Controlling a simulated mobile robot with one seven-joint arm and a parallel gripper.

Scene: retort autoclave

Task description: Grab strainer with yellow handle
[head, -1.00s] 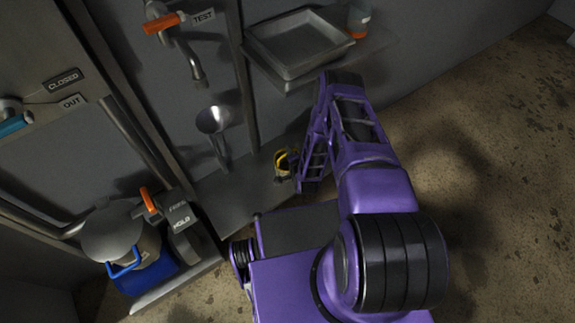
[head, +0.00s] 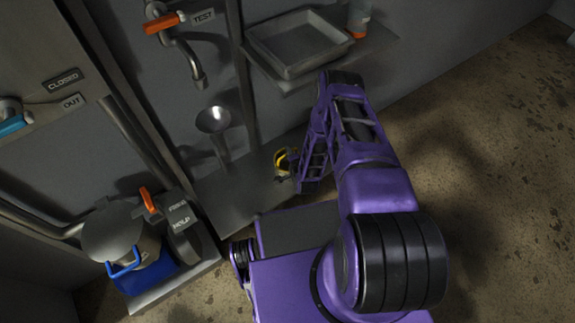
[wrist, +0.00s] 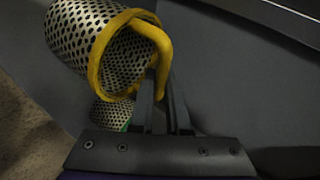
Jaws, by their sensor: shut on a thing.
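The strainer (wrist: 85,38) is a perforated metal basket with a yellow rim and a yellow handle (wrist: 160,50). It fills the upper left of the wrist view. My gripper (wrist: 160,92) is shut on the yellow handle, with the basket hanging to the left of the fingers. In the head view only a small yellow and dark part of the strainer (head: 282,160) shows beside my purple arm. The fingers are mostly hidden there.
A second perforated basket with a green edge (wrist: 110,114) shows behind the strainer in the wrist view. A metal tray (head: 300,45) and a bottle (head: 359,18) stand on a shelf above. A funnel (head: 213,122) and an orange-handled tap (head: 163,23) are at the wall. A blue-handled container (head: 125,265) stands lower left.

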